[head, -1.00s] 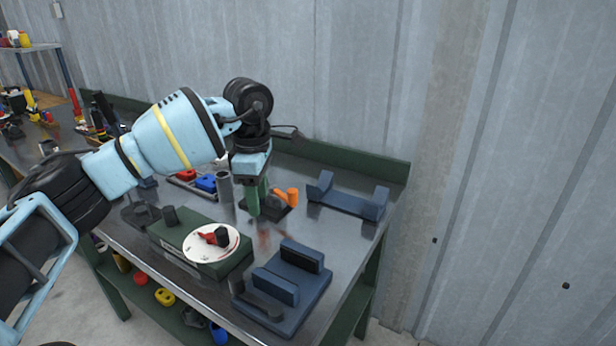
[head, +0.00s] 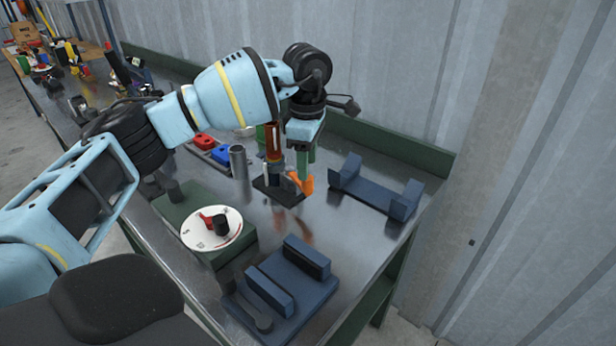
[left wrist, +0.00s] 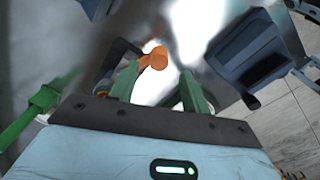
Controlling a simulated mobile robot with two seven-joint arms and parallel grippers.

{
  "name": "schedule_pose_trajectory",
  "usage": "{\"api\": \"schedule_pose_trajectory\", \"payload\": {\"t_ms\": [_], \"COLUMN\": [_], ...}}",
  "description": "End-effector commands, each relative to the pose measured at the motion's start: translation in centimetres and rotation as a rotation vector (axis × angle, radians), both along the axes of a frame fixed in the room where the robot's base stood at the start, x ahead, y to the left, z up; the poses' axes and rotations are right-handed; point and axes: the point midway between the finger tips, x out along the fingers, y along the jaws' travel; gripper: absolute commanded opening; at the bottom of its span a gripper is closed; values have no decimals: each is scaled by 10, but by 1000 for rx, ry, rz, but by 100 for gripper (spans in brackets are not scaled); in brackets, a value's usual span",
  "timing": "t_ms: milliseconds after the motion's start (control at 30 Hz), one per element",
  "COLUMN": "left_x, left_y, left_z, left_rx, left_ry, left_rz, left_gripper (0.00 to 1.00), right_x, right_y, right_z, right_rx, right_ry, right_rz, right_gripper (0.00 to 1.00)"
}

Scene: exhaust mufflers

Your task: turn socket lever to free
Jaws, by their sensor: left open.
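An orange lever (head: 303,184) stands on a small dark base plate (head: 277,195) in the middle of the bench. It also shows in the left wrist view (left wrist: 153,60) between the green fingers, nearer the left one. My left gripper (head: 303,160) points down at the lever and is open. In the left wrist view its two fingers (left wrist: 160,90) are apart; I cannot tell whether either touches the lever. A brown upright cylinder (head: 272,145) stands at the back of the plate. My right gripper is out of view.
A green box with a white dial and red pointer (head: 208,228) stands front left. A blue slotted fixture (head: 283,283) is in front, and a blue cradle (head: 372,190) is right. A grey tube (head: 238,161) and red and blue parts (head: 221,155) lie behind left.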

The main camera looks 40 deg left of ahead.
Motion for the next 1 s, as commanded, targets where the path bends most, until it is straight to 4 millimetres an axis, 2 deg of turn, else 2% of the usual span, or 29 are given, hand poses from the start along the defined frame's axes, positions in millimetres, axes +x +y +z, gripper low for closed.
{"api": "schedule_pose_trajectory", "payload": {"t_ms": [100, 300, 700, 1000], "left_x": [0, 0, 0, 0], "left_y": [0, 1, 0, 0], "left_z": [-20, -43, -50, -50], "left_rx": [1, 2, 0, 0], "left_ry": [3, 1, -1, -1], "left_rz": [1, 1, 1, 1], "left_gripper": [47, 47, 47, 9], "right_x": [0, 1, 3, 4], "right_y": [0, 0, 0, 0], "right_z": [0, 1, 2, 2], "right_rx": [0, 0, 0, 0], "right_ry": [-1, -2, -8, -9], "right_rz": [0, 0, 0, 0], "right_gripper": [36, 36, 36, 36]}}
